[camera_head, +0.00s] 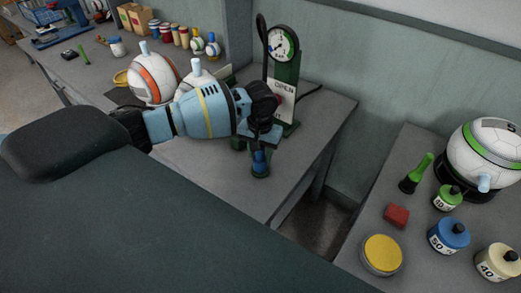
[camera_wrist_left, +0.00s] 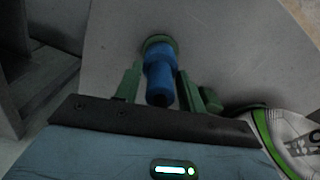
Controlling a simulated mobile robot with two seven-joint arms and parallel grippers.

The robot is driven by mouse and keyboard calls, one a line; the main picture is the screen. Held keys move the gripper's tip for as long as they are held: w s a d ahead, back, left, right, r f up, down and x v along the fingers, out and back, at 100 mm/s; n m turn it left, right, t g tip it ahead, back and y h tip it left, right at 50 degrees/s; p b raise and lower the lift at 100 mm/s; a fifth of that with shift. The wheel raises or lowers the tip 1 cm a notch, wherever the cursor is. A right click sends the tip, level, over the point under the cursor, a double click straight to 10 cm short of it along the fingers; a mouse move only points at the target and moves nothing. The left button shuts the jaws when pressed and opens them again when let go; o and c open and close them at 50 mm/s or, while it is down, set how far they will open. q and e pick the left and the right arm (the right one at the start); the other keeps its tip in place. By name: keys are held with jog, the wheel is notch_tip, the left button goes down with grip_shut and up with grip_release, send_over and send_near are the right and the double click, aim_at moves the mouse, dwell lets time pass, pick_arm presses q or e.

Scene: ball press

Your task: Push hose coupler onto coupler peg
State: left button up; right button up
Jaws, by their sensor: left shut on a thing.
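A blue hose coupler (camera_head: 260,156) stands near the bench's front edge, below my left gripper (camera_head: 258,147). In the left wrist view the blue coupler (camera_wrist_left: 160,75) is between the green fingers of my left gripper (camera_wrist_left: 160,88), which is shut on it. The coupler's far end meets a round green base (camera_wrist_left: 158,42) on the bench; this base (camera_head: 260,174) also shows in the head view. The peg itself is hidden, so I cannot tell how far the coupler covers it. My right gripper is not in view.
A green gauge stand (camera_head: 284,72) with an OPEN sign stands just behind my gripper. An orange-striped ball (camera_head: 153,79) and another white ball (camera_head: 197,74) are at left. The right bench holds jars, a red block (camera_head: 396,216) and a green-striped ball (camera_head: 487,150).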

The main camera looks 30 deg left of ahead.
pick_arm(q)
jog(key=o, duration=1.1)
jog(key=shift+c, duration=0.2)
jog(key=shift+r, duration=3.9)
jog(key=shift+s+f, duration=0.1)
